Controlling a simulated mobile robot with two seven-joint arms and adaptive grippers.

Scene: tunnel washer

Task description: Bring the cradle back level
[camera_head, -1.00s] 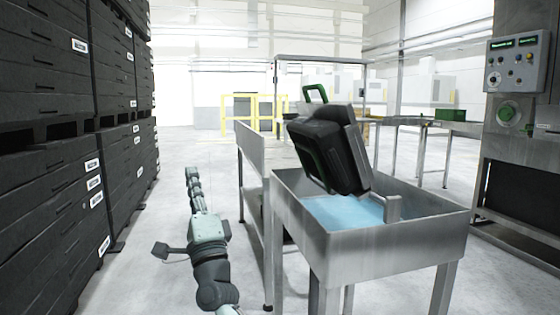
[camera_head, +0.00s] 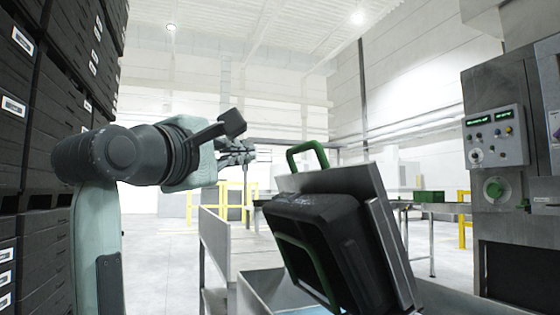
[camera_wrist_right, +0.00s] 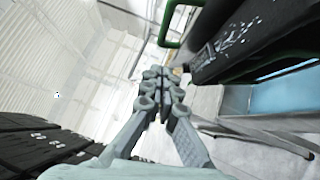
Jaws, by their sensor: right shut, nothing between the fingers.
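The steel cradle (camera_head: 352,182) is tilted steeply over the basin and carries a black case (camera_head: 335,245). A green loop handle (camera_head: 308,153) stands up at the cradle's upper left end. The black case also shows in the right wrist view (camera_wrist_right: 255,38), with the green handle (camera_wrist_right: 168,28) beside it. My right gripper (camera_head: 244,152) is raised to the left of the green handle, apart from it. Its fingers are shut and empty, pointing toward the handle's side in the wrist view (camera_wrist_right: 165,76). My left gripper is not in view.
The steel basin (camera_head: 262,290) with blue liquid (camera_wrist_right: 285,95) lies under the cradle. Stacked black crates (camera_head: 45,100) stand close on the left. A control panel (camera_head: 495,138) is on the machine at right. A yellow guard frame (camera_head: 235,190) stands farther back.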

